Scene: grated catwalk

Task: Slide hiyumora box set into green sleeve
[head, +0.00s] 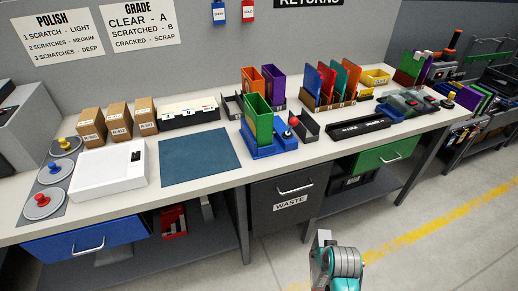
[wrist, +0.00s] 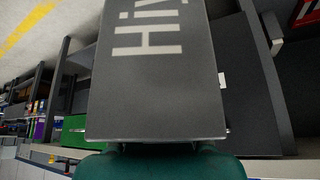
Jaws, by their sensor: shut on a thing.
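The hiyumora box set (wrist: 165,95) is a dark grey box with large pale letters reading "Hiy". It fills the middle of the wrist view, held by my gripper (wrist: 160,147), whose fingertips are hidden by the box. In the head view my teal and grey arm shows at the bottom, in front of the bench; the box cannot be made out there. The green sleeve (head: 258,118) stands upright in a blue holder (head: 263,151) on the bench, apart from my gripper. The inside of the sleeve is hard to see.
Orange and purple sleeves (head: 272,82) stand behind the green one. A red-knobbed blue piece (head: 290,131) is at its right. A blue mat (head: 200,157) lies left. A rack of coloured sleeves (head: 328,97) and a black tray (head: 358,130) are to the right. A waste drawer (head: 290,203) is below.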

